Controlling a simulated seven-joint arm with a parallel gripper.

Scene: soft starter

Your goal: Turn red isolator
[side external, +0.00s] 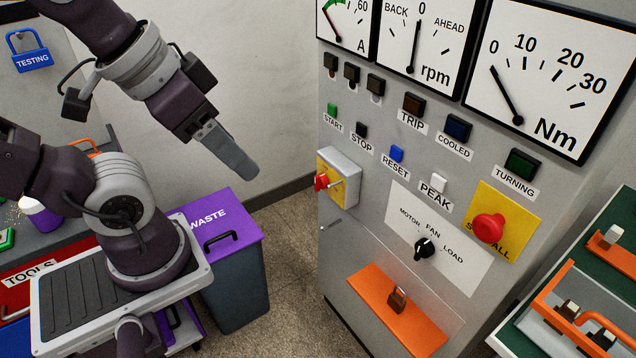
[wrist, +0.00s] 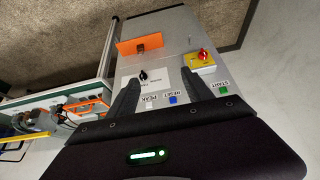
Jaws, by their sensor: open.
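The red isolator (side external: 322,182) is a red handle on a yellow plate, on a grey box at the left edge of the control cabinet's front. It also shows in the wrist view (wrist: 204,54), at the upper right beyond the fingers. My gripper (side external: 246,170) is left of the cabinet in the side view, higher than the isolator and apart from it. In the wrist view my gripper's two dark fingers (wrist: 160,98) are spread with nothing between them. The side view shows the fingers nearly edge-on.
The cabinet (side external: 350,245) also carries a red stop button (side external: 488,228), a black selector knob (side external: 424,248), small push buttons, dials, and an orange panel (side external: 398,315) with a padlock. A purple-lidded waste bin (side external: 235,290) stands at the lower left. Open space lies between my gripper and the cabinet.

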